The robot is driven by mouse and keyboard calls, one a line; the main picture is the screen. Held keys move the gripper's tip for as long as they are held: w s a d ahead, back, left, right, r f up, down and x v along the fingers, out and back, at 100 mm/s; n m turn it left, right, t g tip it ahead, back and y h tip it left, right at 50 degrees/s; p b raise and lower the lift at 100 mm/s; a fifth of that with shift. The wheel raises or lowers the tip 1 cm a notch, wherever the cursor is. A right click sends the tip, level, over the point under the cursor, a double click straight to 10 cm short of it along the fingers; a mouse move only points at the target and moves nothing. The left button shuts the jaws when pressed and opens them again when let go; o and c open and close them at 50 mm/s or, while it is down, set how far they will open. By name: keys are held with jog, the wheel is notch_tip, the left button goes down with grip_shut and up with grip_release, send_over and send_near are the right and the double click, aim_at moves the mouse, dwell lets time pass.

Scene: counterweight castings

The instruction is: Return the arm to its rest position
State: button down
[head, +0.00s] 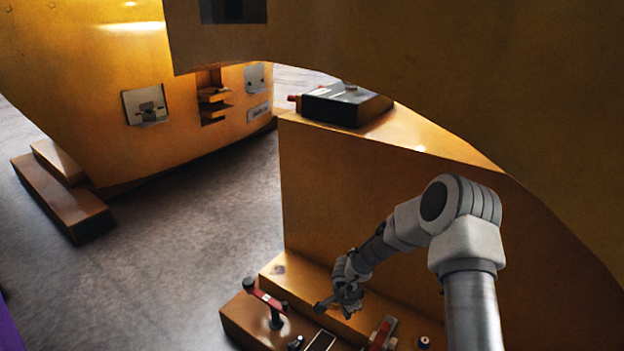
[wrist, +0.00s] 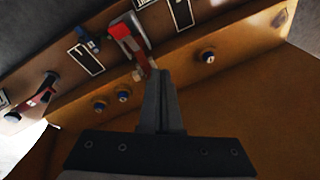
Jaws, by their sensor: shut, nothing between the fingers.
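My arm (head: 468,230) rises at the right of the head view and bends down and left. My gripper (head: 322,306) hangs over the ledge at the foot of a yellow casting. In the wrist view my gripper (wrist: 163,78) has its two fingers together with nothing between them. The fingertips appear near a red lever (wrist: 124,35) on the ledge; I cannot tell whether they touch it.
The yellow ledge (head: 305,285) carries a red-handled lever (head: 268,300), another red part (head: 382,333) and knobs (wrist: 208,57). A black box (head: 345,105) sits on the casting (head: 350,185). Another casting (head: 90,90) stands left. Grey floor (head: 190,230) lies clear between.

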jog(key=w+a+r+n+t+y, duration=0.1)
jog(key=w+r+n+t, duration=0.1)
jog(key=r, duration=0.6)
jog(key=w+a+r+n+t+y, duration=0.1)
jog(key=w+r+n+t, duration=0.15)
jog(key=r, duration=0.65)
jog(key=s+a+r+n+y, duration=0.1)
jog(key=s+a+r+n, duration=0.1)
jog(key=r, duration=0.4)
jog(key=s+a+r+n+y, duration=0.1)
jog(key=s+r, duration=0.1)
jog(key=r, duration=0.4)
jog(key=s+r+n, duration=0.5)
jog(key=s+r, duration=0.6)
jog(key=s, duration=0.3)
jog(key=s+d+g+h, duration=0.1)
jog(key=s+d, duration=0.3)
jog(key=s, duration=0.5)
jog(key=s+d+g+h, duration=0.15)
jog(key=s+d, duration=0.25)
jog(key=s, duration=0.5)
notch_tip(320, 180, up, 21)
jog(key=p, duration=2)
jog(key=shift+d+n+t, duration=0.25)
jog(key=shift+n+t, duration=0.05)
jog(key=shift+n, duration=0.05)
jog(key=shift+w+h, duration=0.1)
jog(key=shift+h, duration=0.15)
